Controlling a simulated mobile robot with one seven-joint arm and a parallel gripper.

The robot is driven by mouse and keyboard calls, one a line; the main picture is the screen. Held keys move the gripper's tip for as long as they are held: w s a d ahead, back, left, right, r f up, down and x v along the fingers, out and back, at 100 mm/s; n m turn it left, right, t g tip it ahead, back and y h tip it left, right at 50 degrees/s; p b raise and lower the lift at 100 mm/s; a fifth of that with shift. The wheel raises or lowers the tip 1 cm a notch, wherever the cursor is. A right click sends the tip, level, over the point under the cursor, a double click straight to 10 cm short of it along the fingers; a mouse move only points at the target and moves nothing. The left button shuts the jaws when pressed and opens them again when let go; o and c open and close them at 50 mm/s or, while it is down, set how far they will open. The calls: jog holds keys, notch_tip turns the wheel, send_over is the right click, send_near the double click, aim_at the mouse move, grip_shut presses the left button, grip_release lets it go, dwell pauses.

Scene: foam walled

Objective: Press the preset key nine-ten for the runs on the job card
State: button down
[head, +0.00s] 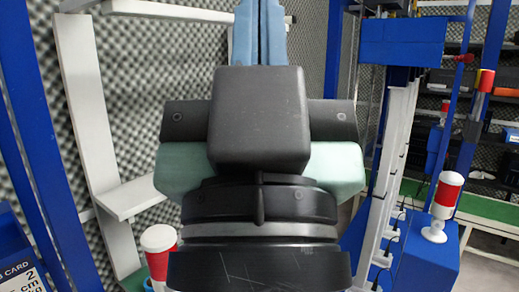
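A job card (22,279) shows only in part at the lower left edge, cut off by the frame. I can read "CARD", a "2" and what looks like "kg" on it. No key labelled nine-ten can be made out in this view. My gripper (259,30) fills the middle of the view, seen from behind, with its black body and pale green parts nearest. Its light blue fingers point up and run out of the top of the frame. They look close together, but their tips are out of sight. Whatever lies beyond the gripper body is hidden.
A white frame (92,115) stands at left before a grey foam wall (150,60). Blue posts (40,150) rise at far left. A red and white cylinder (160,250) is at lower left, another (445,200) at right. A blue box (402,42) sits above white uprights at right.

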dwell(0.8)
jog(key=w+f+m+g+y+p, duration=0.1)
jog(key=w+f+g+y, duration=0.15)
jog(key=w+f, duration=0.75)
jog(key=w+f+g+y+p, duration=0.1)
jog(key=w+f+g, duration=0.35)
jog(key=f, duration=0.85)
jog(key=s+d+f+m+g+p, duration=0.1)
jog(key=f+m, duration=0.3)
jog(key=f, duration=1.2)
jog(key=s+d+f+m+g+p, duration=0.1)
jog(key=s+d+f+m+g, duration=0.2)
jog(key=f, duration=1.4)
jog(key=shift+s+m+g+h, duration=0.15)
jog(key=shift+m+g+h, duration=0.4)
jog(key=shift+m, duration=0.35)
jog(key=shift+p, duration=0.3)
jog(key=w+a+p, duration=0.2)
jog(key=w+a, duration=0.3)
jog(key=a, duration=0.2)
jog(key=shift+p, duration=0.4)
